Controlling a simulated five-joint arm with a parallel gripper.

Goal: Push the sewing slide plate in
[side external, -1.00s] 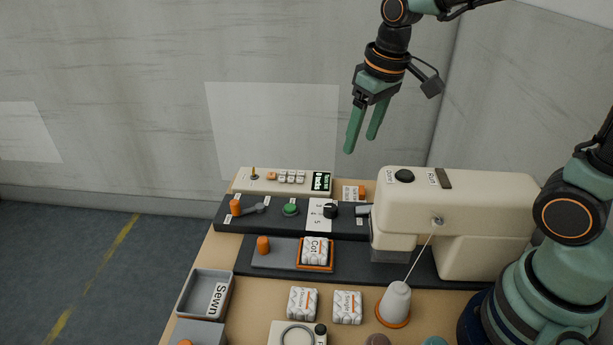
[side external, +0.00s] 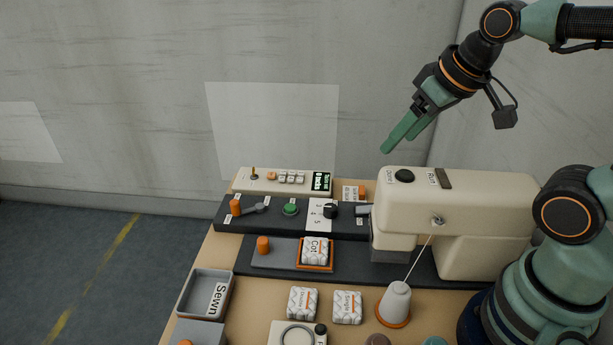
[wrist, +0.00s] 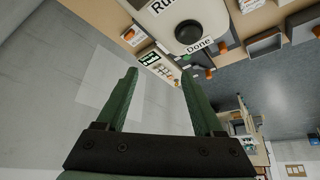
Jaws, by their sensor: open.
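The sewing slide plate (side external: 282,246) is a dark grey plate in front of the sewing machine (side external: 480,220), to the left of its head. An orange knob (side external: 263,245) stands at its left end. My gripper (side external: 392,143) is open and empty, in the air above the machine's left end, pointing down and left. In the wrist view its two green fingers (wrist: 160,85) are spread with nothing between them. The wrist view shows the machine's black "Done" button (wrist: 188,32) beyond the fingers.
A grey "Sewn" tray (side external: 205,294) is at the left. A control panel (side external: 285,181) with a small display is behind.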

